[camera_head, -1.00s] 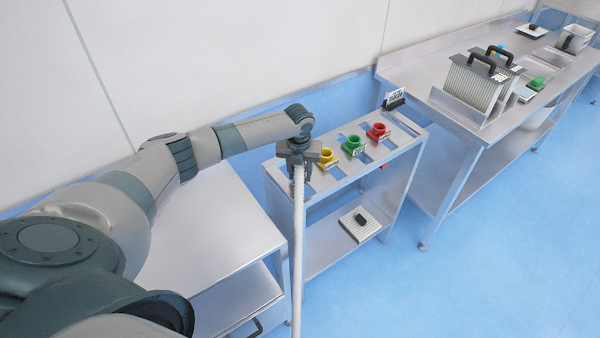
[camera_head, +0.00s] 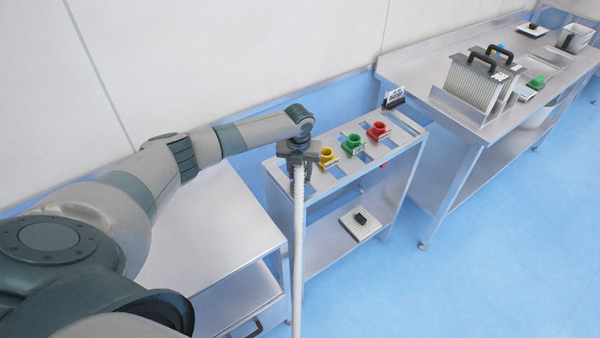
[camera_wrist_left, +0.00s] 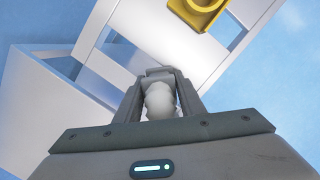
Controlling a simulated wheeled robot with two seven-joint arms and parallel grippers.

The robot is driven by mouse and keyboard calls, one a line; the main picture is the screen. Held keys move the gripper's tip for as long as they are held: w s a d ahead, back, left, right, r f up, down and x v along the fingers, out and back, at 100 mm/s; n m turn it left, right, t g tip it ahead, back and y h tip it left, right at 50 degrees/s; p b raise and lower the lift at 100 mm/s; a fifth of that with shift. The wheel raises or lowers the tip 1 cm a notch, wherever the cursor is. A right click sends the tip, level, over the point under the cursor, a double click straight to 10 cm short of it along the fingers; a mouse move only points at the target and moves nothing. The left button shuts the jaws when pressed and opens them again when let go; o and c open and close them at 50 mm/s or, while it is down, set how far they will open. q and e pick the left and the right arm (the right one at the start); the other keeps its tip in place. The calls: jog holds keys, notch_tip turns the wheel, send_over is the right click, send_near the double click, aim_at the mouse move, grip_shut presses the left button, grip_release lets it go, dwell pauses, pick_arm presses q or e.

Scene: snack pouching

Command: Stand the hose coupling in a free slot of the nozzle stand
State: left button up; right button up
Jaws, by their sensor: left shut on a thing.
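The nozzle stand (camera_head: 342,184) is a metal frame with a row of slots in its top. A yellow nozzle (camera_head: 327,157), a green nozzle (camera_head: 353,144) and a red nozzle (camera_head: 378,130) stand in it. My left gripper (camera_head: 298,176) is over the stand's near left end and is shut on the hose coupling, a pale piece between the fingers in the left wrist view (camera_wrist_left: 160,100). A white ribbed hose (camera_head: 298,250) hangs down from it in front of the stand. Whether the coupling touches a slot is hidden. My right gripper is not in view.
A metal cabinet (camera_head: 215,225) stands left of the stand. A ribbed plate with a black knob (camera_head: 348,228) lies on the stand's lower shelf. A small sign (camera_head: 394,98) is at its far end. A long steel bench (camera_head: 430,75) stands right.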

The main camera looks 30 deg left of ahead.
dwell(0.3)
pick_arm(q)
jog(key=o, duration=0.9)
jog(key=r+b, duration=0.1)
jog(key=r, duration=0.4)
jog(key=s+r+b, duration=0.1)
jog(key=r+b, duration=0.1)
jog(key=r, duration=0.4)
jog(key=s+d+r+b, duration=0.1)
jog(key=r+b, duration=0.1)
jog(key=r, duration=0.4)
jog(key=shift+s, duration=0.2)
jog(key=shift+d, duration=0.1)
